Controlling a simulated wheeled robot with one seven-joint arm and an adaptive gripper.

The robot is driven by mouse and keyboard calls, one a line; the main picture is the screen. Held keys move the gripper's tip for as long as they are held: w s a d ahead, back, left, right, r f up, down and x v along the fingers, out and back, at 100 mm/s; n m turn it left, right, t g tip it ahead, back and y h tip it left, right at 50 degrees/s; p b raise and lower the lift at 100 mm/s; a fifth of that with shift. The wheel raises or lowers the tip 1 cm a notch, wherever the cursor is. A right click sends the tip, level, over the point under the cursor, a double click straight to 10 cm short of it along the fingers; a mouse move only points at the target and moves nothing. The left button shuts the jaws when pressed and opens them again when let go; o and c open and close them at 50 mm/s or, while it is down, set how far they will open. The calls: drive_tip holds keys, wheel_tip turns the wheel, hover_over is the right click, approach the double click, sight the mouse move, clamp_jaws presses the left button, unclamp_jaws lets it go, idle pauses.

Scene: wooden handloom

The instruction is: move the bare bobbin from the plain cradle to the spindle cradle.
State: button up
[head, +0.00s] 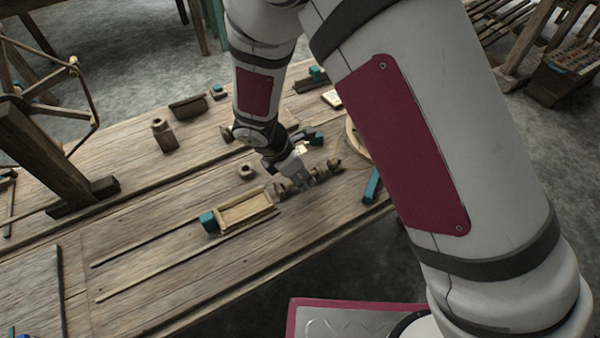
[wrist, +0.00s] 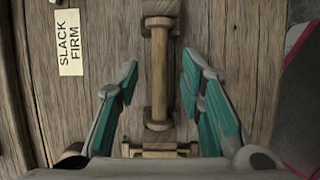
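A bare wooden bobbin (wrist: 159,75) with a thin shaft and a flange at each end lies lengthwise in the middle of the wrist view. Wooden blocks (wrist: 160,7) sit at its ends; I cannot tell whether they belong to the plain or the spindle cradle. My gripper (wrist: 160,68) is open, with one teal-padded finger on each side of the bobbin and visible gaps to it. In the head view my gripper (head: 301,178) is low over the turned wooden parts on the bench and hides much of them. The other cradle is not clearly identifiable.
A light wooden open frame with a teal end (head: 240,214) lies left of my gripper. A SLACK/FIRM label (wrist: 69,42) lies left in the wrist view. The front left bench (head: 150,225) is mostly clear.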

drive_tip(key=v, duration=1.2)
drive_tip(key=shift+d, duration=0.1)
drive_tip(key=s+d+r+m+g, duration=0.1)
drive_tip(key=s+d+r+m, duration=0.4)
drive_tip(key=d+r, duration=0.4)
drive_tip(key=s+d+r+m+g, duration=0.1)
drive_tip(key=s+d+r+m, duration=0.1)
drive_tip(key=d+r+m, duration=0.75)
drive_tip(key=s+d+r+m+y, duration=0.15)
drive_tip(key=s+d+m, duration=0.3)
drive_tip(key=s, duration=0.55)
drive_tip(key=s+d+m+y, duration=0.25)
drive_tip(key=s+m, duration=0.35)
drive_tip(key=s, duration=0.3)
wheel_tip(320, 180, up, 22)
drive_tip(key=t+p, duration=0.3)
drive_tip(key=p, duration=1.8)
drive_tip(key=shift+d+r+t, duration=0.2)
drive_tip(key=shift+d+t, duration=0.1)
drive_tip(key=shift+d, duration=0.1)
